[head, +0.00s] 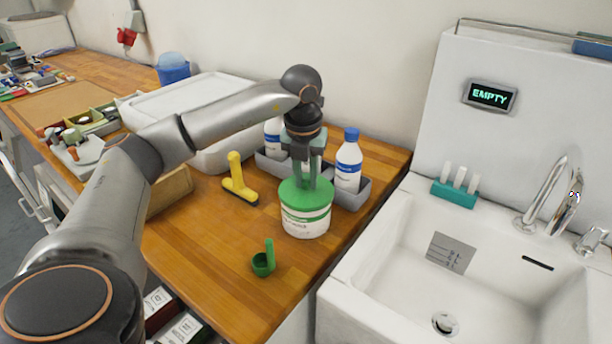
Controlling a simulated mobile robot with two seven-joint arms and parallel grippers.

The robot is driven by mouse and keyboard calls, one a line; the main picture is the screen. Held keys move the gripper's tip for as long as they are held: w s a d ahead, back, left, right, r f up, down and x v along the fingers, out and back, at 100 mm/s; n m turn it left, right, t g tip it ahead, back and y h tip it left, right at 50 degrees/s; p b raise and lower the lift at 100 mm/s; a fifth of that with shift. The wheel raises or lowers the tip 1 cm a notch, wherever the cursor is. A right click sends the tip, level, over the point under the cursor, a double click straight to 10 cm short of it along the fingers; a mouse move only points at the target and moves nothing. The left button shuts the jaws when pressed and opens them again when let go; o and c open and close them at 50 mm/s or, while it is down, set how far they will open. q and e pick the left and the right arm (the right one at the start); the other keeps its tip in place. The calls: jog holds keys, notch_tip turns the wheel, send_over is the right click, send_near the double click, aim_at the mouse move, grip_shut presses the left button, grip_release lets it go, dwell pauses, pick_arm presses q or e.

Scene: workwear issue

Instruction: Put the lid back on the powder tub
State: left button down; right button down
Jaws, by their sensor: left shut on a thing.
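The powder tub (306,222) is white with a green band and stands upright on the wooden counter near its right end. The green lid (293,192) is at the top of the tub and looks seated on or just touching the rim; I cannot tell whether it is pressed down. My left gripper (307,180) points down from above and is shut on the lid at its middle. My right gripper is not in view.
A green scoop (263,263) and a yellow brush (238,182) lie left of the tub. A grey caddy (352,195) with white bottles (348,165) stands close behind it. A white sink (400,243) adjoins at right. Bare counter lies in front.

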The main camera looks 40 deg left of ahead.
pick_arm(q)
jog(key=shift+c, duration=0.8)
grip_release()
jog(key=shift+r, duration=0.1)
jog(key=shift+r+p, duration=2.4)
jog(key=shift+r, duration=0.35)
jog(key=shift+r+p, duration=0.6)
jog(key=shift+r, duration=0.1)
grip_shut()
